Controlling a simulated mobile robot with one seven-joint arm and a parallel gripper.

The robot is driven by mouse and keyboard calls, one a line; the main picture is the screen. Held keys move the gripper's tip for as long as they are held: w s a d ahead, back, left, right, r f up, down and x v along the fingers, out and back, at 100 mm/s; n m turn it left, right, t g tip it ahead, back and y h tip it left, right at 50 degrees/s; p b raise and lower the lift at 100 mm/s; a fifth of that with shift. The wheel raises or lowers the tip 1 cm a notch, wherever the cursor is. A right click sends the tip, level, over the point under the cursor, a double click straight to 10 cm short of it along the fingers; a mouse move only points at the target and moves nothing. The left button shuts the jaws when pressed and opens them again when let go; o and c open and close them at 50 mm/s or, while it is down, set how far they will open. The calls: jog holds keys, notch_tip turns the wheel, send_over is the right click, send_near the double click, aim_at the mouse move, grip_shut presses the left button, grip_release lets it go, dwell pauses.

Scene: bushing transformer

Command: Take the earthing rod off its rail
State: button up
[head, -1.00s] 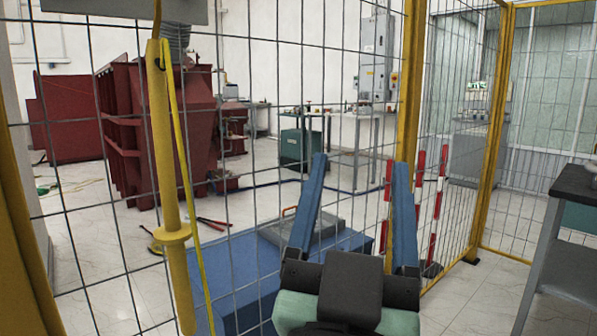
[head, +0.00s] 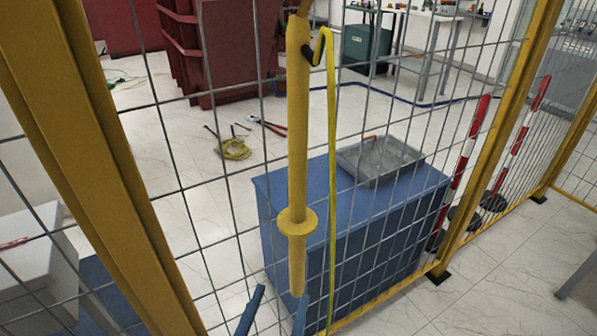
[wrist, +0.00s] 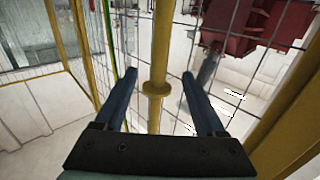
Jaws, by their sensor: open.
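The earthing rod (head: 298,150) is a yellow pole with a round collar low on it. The rail itself is hard to make out. My gripper (head: 277,296) shows only its blue fingertips at the bottom of the head view, near the rod's lower end. In the wrist view, my gripper (wrist: 159,76) is open and the rod (wrist: 163,45) shows between its fingers, collar included. I cannot tell how far the rod lies beyond the fingertips.
The mesh fence has yellow posts (head: 85,140) left and right of the rod. Behind it stand a blue box (head: 345,225) with a grey tray (head: 380,158), red-and-white posts (head: 465,160) and red machinery.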

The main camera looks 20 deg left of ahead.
aim_at(295, 257)
jog(key=w+p, duration=0.1)
jog(key=w, duration=0.2)
jog(key=w+a+p, duration=0.1)
jog(key=w, duration=0.3)
jog(key=w+p, duration=0.1)
jog(key=w, duration=0.2)
jog(key=shift+w+a+f, duration=0.15)
jog(key=shift+w+a, duration=0.05)
jog(key=shift+w, duration=0.2)
grip_shut()
